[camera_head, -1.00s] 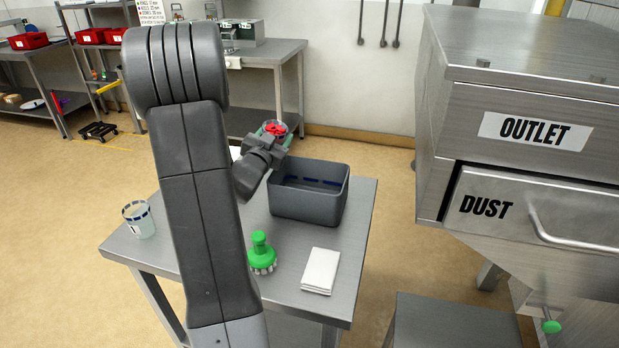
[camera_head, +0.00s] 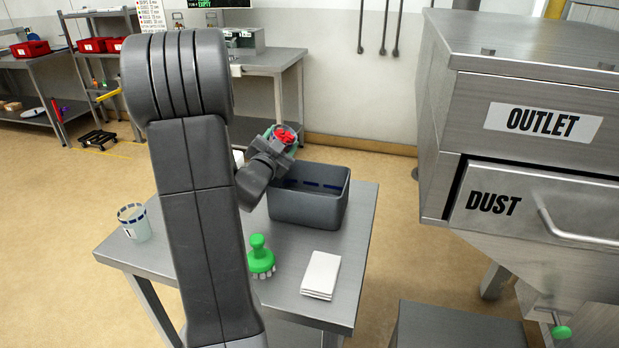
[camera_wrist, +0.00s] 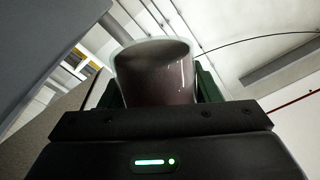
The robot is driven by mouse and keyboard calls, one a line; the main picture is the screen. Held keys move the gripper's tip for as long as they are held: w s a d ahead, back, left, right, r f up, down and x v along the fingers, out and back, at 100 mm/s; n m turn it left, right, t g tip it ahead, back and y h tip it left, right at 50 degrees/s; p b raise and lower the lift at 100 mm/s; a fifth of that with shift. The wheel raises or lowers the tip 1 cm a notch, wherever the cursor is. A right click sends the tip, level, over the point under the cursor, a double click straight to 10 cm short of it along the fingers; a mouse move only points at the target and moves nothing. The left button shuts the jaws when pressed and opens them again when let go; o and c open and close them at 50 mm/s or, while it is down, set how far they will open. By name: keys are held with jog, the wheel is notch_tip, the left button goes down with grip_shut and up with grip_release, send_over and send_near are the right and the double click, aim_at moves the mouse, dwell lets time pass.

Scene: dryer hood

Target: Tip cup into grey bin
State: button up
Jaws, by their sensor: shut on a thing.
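My gripper (camera_head: 277,143) is shut on a cup (camera_wrist: 155,72) and holds it above the back left edge of the grey bin. Red contents (camera_head: 284,136) show at the cup's mouth in the head view. In the wrist view the cup is see-through with a dark reddish-brown filling, between the green finger pads. The grey bin (camera_head: 308,207) stands open on the steel table, with a dark blue dashed line on its inner wall. Its floor is mostly hidden.
On the steel table (camera_head: 358,232) are a green-handled brush (camera_head: 260,256), a folded white cloth (camera_head: 320,275) and another clear cup (camera_head: 135,222) at the left edge. A large steel cabinet with a dust drawer (camera_head: 540,205) stands to the right.

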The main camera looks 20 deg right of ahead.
aim_at(295, 135)
jog(key=shift+s+d+r+m, duration=0.35)
jog(key=shift+m, duration=0.45)
jog(key=shift+s+d+r+m+h, duration=0.1)
jog(key=shift+r+m+h, duration=0.25)
jog(key=shift+m, duration=0.6)
jog(key=shift+s+d+r+m+h, duration=0.1)
jog(key=shift+r+m+h, duration=0.25)
jog(key=shift+m, duration=0.6)
dwell(0.7)
jog(key=shift+f+m+g+b, duration=0.3)
jog(key=shift+m+b, duration=0.15)
jog(key=shift+m, duration=0.55)
dwell(0.4)
jog(key=shift+s+d+r+m+h+p, duration=0.15)
jog(key=shift+r+m+h+p, duration=0.3)
jog(key=shift+m, duration=0.55)
dwell(0.4)
jog(key=shift+s+d+f+m+g+h+b, duration=0.4)
jog(key=shift+m+b, duration=0.6)
jog(key=shift+b, duration=1.25)
jog(key=shift+s+d+r+m+b, duration=0.1)
jog(key=shift+s+m+b, duration=0.15)
jog(key=shift+m+b, duration=0.2)
